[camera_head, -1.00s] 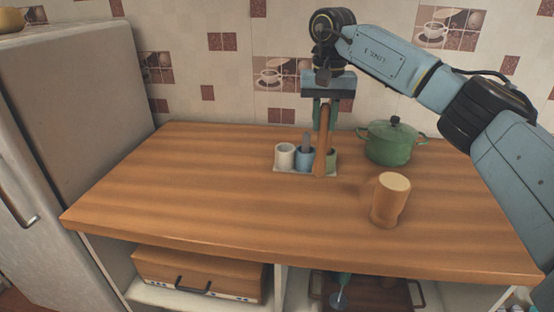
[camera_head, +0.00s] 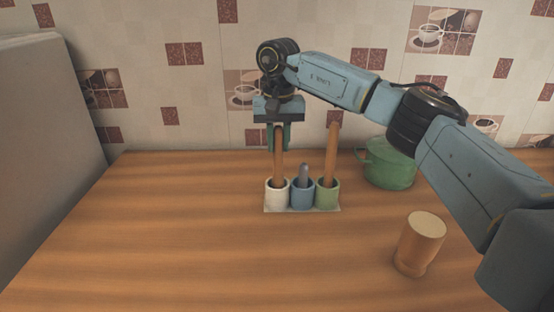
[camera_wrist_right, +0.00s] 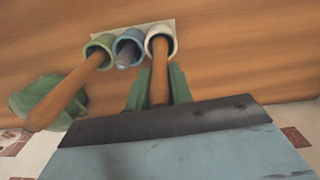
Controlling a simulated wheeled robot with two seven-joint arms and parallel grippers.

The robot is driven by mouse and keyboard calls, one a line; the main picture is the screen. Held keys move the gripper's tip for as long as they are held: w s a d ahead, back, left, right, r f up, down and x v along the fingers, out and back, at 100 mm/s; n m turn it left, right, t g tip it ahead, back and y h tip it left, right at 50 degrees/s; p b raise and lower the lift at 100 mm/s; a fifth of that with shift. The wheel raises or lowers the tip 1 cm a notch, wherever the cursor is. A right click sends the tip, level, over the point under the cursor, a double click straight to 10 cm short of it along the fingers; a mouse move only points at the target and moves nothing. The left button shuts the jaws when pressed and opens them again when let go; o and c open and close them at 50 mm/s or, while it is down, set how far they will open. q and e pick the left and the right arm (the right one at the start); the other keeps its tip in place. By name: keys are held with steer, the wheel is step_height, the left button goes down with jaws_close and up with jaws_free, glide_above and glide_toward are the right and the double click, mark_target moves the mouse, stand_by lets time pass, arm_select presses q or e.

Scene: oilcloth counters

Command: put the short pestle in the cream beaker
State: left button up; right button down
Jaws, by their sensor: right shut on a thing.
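My right gripper (camera_head: 279,148) is shut on a wooden pestle (camera_head: 279,168) and holds it upright over the cream beaker (camera_head: 277,196). The pestle's lower end is at the beaker's mouth and looks inside the rim; how deep it sits is hidden. In the right wrist view the same pestle (camera_wrist_right: 160,75) runs from between the green fingers to the opening of the cream beaker (camera_wrist_right: 172,40). The cream beaker stands at the left end of a row of beakers in the head view. My left gripper is out of view.
A blue beaker (camera_head: 302,197) holds a short grey rod (camera_head: 303,175). A green beaker (camera_head: 327,196) holds another wooden pestle (camera_head: 331,150), standing tall. A green pot (camera_head: 388,165) and a wooden cup-shaped block (camera_head: 420,245) stand to the right. The counter's left is clear.

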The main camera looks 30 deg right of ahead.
mark_target(278, 181)
step_height(278, 181, down, 3)
steer(key=shift+f, duration=0.1)
steer(key=shift+w+f, duration=0.1)
steer(key=shift+f, duration=0.25)
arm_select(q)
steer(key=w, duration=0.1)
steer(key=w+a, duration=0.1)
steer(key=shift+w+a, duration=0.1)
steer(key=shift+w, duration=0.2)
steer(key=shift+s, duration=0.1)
arm_select(e)
steer(key=shift+f, duration=0.1)
steer(key=c, duration=1.3)
jaws_free()
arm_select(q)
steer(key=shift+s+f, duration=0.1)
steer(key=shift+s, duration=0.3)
arm_select(e)
steer(key=shift+o, duration=0.3)
